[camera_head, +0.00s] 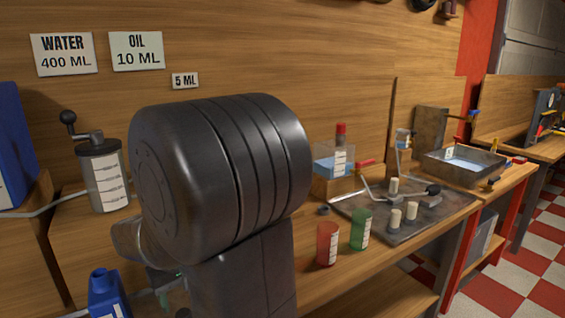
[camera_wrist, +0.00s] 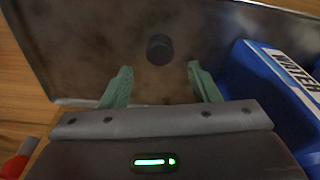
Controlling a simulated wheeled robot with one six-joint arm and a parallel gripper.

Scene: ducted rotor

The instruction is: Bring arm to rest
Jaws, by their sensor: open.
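My arm's large dark joint fills the middle of the head view and hides much of the bench behind it. My gripper (camera_wrist: 162,84) shows in the wrist view with its two green fingers apart and nothing between them. Beyond the fingertips is a brownish-grey metal surface (camera_wrist: 100,45) with a round black spot or knob (camera_wrist: 159,49). A blue container labelled WATER (camera_wrist: 270,95) stands close to the right of the gripper. In the head view the gripper is mostly hidden behind the arm.
A blue bottle (camera_head: 105,295) is at lower left, near a crank-topped canister (camera_head: 103,175). Red (camera_head: 327,244) and green (camera_head: 361,230) cups stand right of the arm, before a metal tray (camera_head: 420,228) with several small parts. A water basin (camera_head: 462,166) is farther right. The checkered floor is clear.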

